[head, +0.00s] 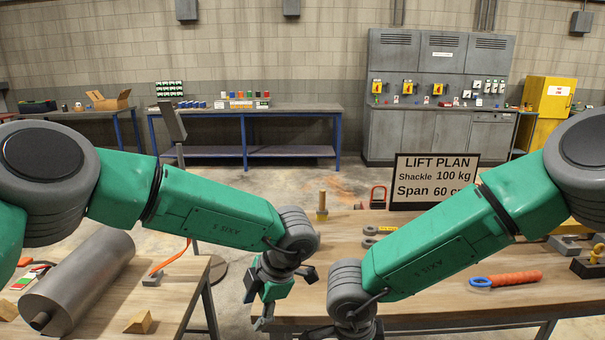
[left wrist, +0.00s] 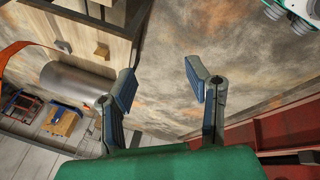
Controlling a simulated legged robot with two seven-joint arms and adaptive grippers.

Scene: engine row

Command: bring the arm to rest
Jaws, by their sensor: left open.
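My left gripper (head: 278,287) hangs from the green left arm (head: 215,212) in the middle of the head view. It points down in front of the left edge of the right-hand wooden table. In the left wrist view its two fingers (left wrist: 163,92) stand apart with nothing between them, over bare stained floor. My right arm (head: 425,250) comes in from the right. Its dark wrist is at the bottom edge of the head view, and its gripper is out of the picture.
A grey metal cylinder (head: 82,275) lies on the left table, near wooden wedges (head: 138,322). A floor gap (head: 240,262) separates the tables.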

